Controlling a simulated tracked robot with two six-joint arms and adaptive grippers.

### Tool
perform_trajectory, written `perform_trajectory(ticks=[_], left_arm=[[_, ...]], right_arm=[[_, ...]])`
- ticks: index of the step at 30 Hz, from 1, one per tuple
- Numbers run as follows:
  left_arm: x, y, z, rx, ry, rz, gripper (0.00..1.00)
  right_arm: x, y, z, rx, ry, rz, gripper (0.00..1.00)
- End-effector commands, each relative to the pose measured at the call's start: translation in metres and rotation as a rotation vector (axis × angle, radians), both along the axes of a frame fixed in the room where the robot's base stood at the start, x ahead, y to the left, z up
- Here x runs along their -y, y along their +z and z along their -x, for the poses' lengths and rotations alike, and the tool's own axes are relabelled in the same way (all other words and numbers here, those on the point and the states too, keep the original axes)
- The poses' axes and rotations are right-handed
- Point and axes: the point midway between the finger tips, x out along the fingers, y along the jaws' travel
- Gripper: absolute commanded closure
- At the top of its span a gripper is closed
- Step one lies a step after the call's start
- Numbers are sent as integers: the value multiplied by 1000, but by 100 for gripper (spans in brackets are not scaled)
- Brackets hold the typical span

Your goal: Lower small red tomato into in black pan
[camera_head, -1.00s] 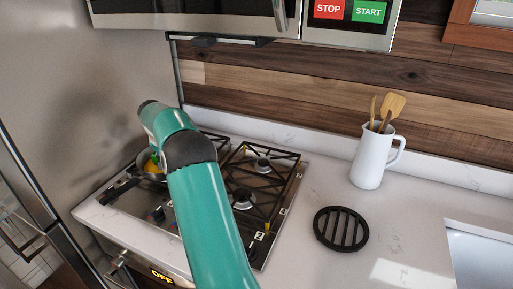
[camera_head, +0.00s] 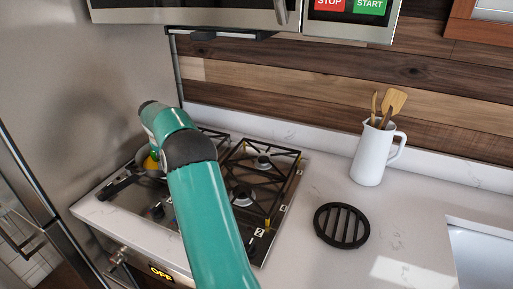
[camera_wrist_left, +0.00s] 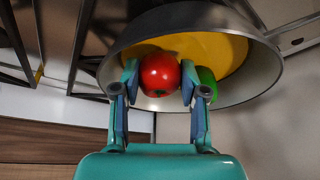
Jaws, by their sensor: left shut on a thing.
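In the left wrist view my left gripper (camera_wrist_left: 160,80) is shut on a small red tomato (camera_wrist_left: 160,72). The tomato is between the fingers, overlapping the near rim side of the dark pan (camera_wrist_left: 250,78). I cannot tell how high it is above the pan or whether it touches it. A large yellow thing (camera_wrist_left: 215,50) and a green thing (camera_wrist_left: 206,80) show in the pan. In the head view my teal arm hides the gripper, the tomato and most of the pan, which sits at the stove's left side. My right gripper is not in view.
The gas stove (camera_head: 255,190) has black grates right of my arm. A round black trivet (camera_head: 341,226) and a white jug (camera_head: 373,155) with wooden utensils stand on the counter to the right. A steel fridge wall (camera_head: 90,90) is at the left, and a sink (camera_head: 485,260) at the right.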

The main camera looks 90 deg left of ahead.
Motion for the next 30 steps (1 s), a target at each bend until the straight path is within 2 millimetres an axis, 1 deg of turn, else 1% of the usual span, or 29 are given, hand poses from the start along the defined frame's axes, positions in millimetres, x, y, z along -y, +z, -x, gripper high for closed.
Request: perform_trajectory(ticks=[24, 30], left_arm=[[0, -13, 0, 0, 0, 0, 88], [0, -13, 0, 0, 0, 0, 88]], right_arm=[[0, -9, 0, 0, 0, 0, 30], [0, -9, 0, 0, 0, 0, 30]])
